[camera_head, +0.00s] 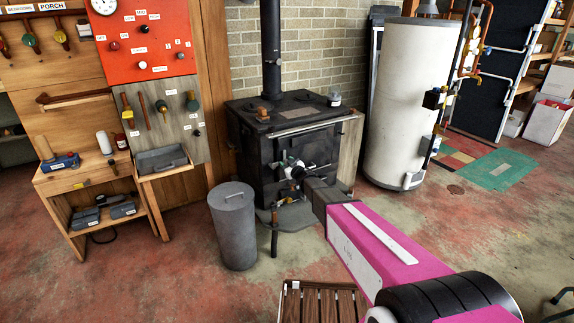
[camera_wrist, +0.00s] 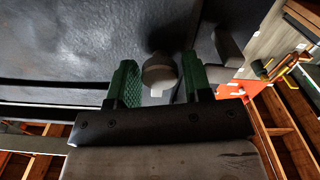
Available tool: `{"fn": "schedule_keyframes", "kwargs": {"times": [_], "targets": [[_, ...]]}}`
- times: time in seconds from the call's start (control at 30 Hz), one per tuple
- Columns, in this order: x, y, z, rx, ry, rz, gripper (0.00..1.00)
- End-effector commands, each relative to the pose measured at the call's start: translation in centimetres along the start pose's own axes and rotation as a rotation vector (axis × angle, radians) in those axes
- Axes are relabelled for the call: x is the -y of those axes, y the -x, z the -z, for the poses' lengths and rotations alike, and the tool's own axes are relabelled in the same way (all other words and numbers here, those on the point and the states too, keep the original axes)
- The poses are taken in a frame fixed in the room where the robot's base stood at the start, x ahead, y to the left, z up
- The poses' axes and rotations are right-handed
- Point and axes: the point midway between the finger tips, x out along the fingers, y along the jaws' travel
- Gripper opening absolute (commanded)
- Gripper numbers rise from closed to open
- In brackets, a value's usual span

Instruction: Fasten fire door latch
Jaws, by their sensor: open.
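The black stove (camera_head: 295,122) stands against the brick wall, and its fire door is on the front face. My gripper (camera_head: 288,168) is in front of that door, and my arm reaches in from the lower right. In the wrist view my gripper (camera_wrist: 158,65) is open, with its two green fingers apart. A pale rounded knob (camera_wrist: 159,73) shows between the fingers, with a gap visible on each side. The dark door surface (camera_wrist: 90,42) lies beyond it. In the head view my gripper and arm hide much of the latch area, so I cannot tell the latch's position.
A grey lidded bin (camera_head: 233,228) stands left of the stove front. A slatted wooden stool (camera_head: 318,303) is below my arm. A white tank (camera_head: 398,105) stands right of the stove. A wooden bench (camera_head: 90,175) is at left. Red floor is open at right.

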Motion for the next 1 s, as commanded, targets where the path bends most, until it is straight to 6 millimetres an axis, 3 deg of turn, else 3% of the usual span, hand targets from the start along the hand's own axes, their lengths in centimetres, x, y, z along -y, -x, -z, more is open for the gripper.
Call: {"fn": "schedule_keyframes", "kwargs": {"times": [0.17, 0.27, 0.3, 0.67, 1.0], "targets": [[0.01, 0.03, 0.01, 0.000, 0.000, 0.000, 0.46], [0.01, 0.04, 0.01, 0.000, 0.000, 0.000, 0.16], [0.01, 0.05, 0.01, 0.000, 0.000, 0.000, 0.11], [0.03, 0.06, 0.00, 0.000, 0.042, 0.000, 0.11], [0.06, 0.06, -0.01, 0.000, 0.270, 0.000, 0.11]]}}
